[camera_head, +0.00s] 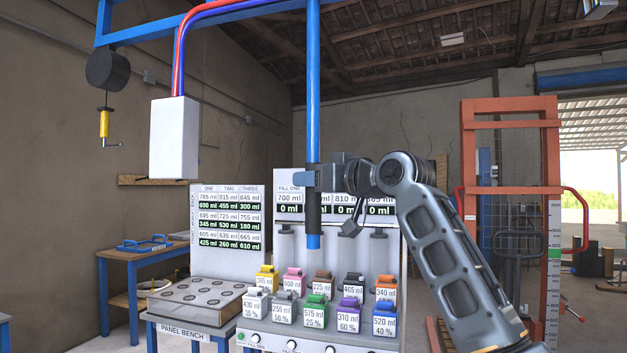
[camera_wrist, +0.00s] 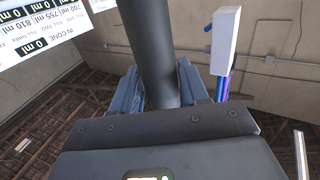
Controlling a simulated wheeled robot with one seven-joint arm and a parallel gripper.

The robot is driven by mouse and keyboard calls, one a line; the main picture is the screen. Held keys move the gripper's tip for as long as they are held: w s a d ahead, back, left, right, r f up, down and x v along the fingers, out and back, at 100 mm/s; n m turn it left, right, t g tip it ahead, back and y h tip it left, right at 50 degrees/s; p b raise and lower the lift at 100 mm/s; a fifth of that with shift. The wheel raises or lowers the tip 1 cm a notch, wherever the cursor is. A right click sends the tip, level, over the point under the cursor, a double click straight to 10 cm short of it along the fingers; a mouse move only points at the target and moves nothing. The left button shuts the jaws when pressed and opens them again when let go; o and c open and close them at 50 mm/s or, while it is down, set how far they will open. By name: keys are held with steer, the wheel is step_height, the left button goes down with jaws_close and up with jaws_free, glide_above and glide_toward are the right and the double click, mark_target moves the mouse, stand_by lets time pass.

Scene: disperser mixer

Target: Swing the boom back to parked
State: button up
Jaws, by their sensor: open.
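The boom is a blue overhead beam (camera_head: 150,28) across the top of the head view. A blue vertical rod (camera_head: 313,90) hangs from it and ends in a dark grip (camera_head: 313,215) with a blue tip. My gripper (camera_head: 308,180) comes from the right and is level with the top of the dark grip. In the wrist view the dark grip (camera_wrist: 152,45) stands between the two spread fingers of my gripper (camera_wrist: 160,88). The jaws are open around it; whether either finger touches it is unclear. The grip's lower end is hidden in the wrist view.
A white box (camera_head: 173,138) with red and blue cables hangs left of the rod. A dark reel (camera_head: 107,70) holds a yellow tool (camera_head: 104,123). Below stand several coloured containers (camera_head: 315,312) and a panel bench (camera_head: 190,300). An orange frame (camera_head: 468,150) stands right.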

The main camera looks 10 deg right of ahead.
steer(key=shift+o, duration=1.1)
steer(key=shift+s, duration=0.15)
steer(key=b+v, duration=0.2)
steer(key=v, duration=0.5)
steer(key=shift+s+d, duration=0.2)
steer(key=shift+s, duration=0.05)
